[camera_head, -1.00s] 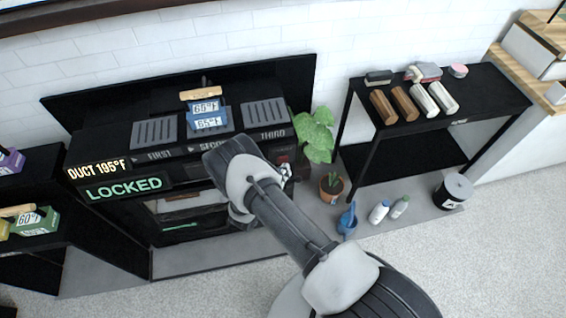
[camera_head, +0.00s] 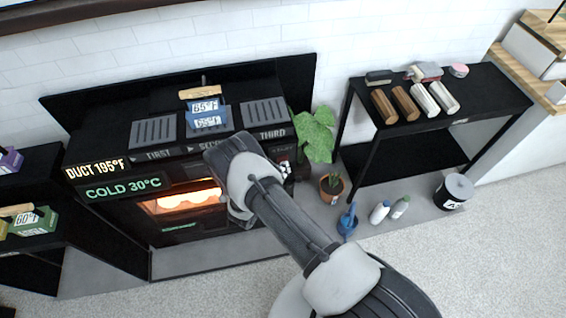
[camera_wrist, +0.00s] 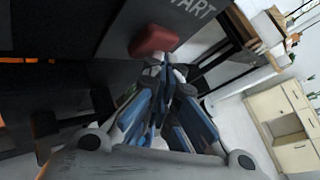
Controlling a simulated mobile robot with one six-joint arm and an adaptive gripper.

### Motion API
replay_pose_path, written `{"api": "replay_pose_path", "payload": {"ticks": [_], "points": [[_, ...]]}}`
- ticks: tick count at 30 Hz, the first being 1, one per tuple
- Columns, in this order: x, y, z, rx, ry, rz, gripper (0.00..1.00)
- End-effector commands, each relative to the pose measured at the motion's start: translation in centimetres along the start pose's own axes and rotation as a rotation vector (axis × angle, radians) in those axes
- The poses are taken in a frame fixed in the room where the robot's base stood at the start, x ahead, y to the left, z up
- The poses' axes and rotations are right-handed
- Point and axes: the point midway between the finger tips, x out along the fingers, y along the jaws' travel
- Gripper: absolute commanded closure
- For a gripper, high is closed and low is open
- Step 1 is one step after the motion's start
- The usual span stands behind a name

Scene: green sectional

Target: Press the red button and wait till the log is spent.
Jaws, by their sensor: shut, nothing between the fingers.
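The red button (camera_wrist: 153,40) is at the top of the wrist view, below a START label on a dark panel. My gripper (camera_wrist: 167,68) is shut and empty, its fingertips right beside the button's lower edge. I cannot tell whether they touch it. In the head view my arm hides the button and most of the gripper. The black stove (camera_head: 110,215) has a lit window, where bright orange rounded shapes (camera_head: 185,200) glow; I cannot make out a single log. Its displays read DUCT 195°F and COLD 30°C (camera_head: 123,188).
A blue 65°F block with a wooden handle (camera_head: 206,115) sits on the stove top between two grates. A black shelf (camera_head: 480,100) at right holds brown and white logs (camera_head: 405,103). A plant pot (camera_head: 331,188), blue watering can (camera_head: 347,222), bottles and a bin (camera_head: 453,191) stand on the floor.

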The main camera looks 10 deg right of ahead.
Motion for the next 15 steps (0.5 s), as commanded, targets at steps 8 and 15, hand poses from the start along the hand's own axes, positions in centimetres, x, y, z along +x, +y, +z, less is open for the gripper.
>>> {"api": "replay_pose_path", "payload": {"ticks": [8, 15], "points": [[-0.5, -0.3, -0.2, 0.0, -0.001, 0.001, 1.0], [-1.4, -1.0, -0.8, 0.0, -0.001, 0.001, 1.0]]}}
